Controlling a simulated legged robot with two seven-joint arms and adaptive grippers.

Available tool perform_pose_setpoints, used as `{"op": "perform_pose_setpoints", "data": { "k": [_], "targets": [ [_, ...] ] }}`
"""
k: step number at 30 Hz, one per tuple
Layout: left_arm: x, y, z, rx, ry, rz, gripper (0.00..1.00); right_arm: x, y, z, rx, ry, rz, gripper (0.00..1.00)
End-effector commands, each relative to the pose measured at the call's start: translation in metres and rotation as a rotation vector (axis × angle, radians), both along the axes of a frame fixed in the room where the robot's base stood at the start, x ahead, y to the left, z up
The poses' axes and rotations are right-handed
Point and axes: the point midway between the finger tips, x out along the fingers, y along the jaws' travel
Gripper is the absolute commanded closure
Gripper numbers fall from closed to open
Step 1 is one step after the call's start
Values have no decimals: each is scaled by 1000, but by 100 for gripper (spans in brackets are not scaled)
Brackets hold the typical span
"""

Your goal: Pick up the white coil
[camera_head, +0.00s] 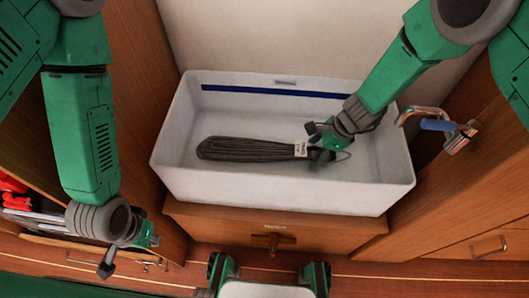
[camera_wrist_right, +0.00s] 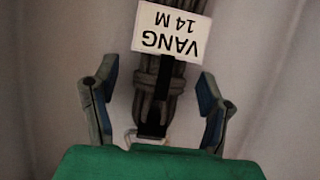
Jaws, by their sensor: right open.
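One coil (camera_head: 245,149) lies in the white bin (camera_head: 280,188); it is dark grey, not white, and long and flat. A white tag (camera_head: 301,149) at its right end reads "VANG 14 M" in the right wrist view (camera_wrist_right: 172,32). My right gripper (camera_head: 326,143) is inside the bin at the tagged end. In the right wrist view its two fingers (camera_wrist_right: 157,82) are spread, one on each side of the coil's bound end, with gaps on both sides. My left gripper (camera_head: 128,254) is open and empty, low at the left outside the bin. I see no white coil.
The bin stands on a wooden cabinet (camera_head: 275,233). A metal fitting with a blue grip (camera_head: 437,125) is at the right, near the bin's rim. Wooden walls flank both sides. Red items (camera_head: 12,190) lie at the far left.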

Motion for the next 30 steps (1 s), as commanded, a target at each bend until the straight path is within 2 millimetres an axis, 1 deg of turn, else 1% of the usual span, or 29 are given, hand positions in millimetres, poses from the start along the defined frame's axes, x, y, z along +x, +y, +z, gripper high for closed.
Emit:
{"op": "perform_pose_setpoints", "data": {
  "k": [1, 2, 8, 11, 12, 14, 23, 26, 30],
  "targets": [
    [0, 0, -5, 0, 0, 0, 100, 0, 3, -7, 0, -1, 2, 33],
    [0, 0, -5, 0, 0, 0, 100, 0, 3, -8, 0, -1, 2, 33],
    [0, 0, -3, 0, 0, 0, 100, 1, 4, -7, 0, -2, 0, 33],
    [0, 0, -3, 0, 0, 0, 100, 1, 3, -7, 0, -1, 1, 65],
    [0, 0, -3, 0, 0, 0, 100, 1, 3, -7, 0, -1, 0, 79],
    [0, 0, -3, 0, 0, 0, 100, 1, 3, -7, 0, -1, 0, 100],
    [0, 0, -2, 0, 0, 0, 100, 1, 4, -4, 1, -3, -1, 100],
    [0, 0, 4, 0, 0, 0, 100, 2, 3, 8, 1, -4, -2, 100],
    [0, 0, 16, 0, 0, 0, 100, 2, 3, 36, 1, -5, -1, 100]
  ]
}}
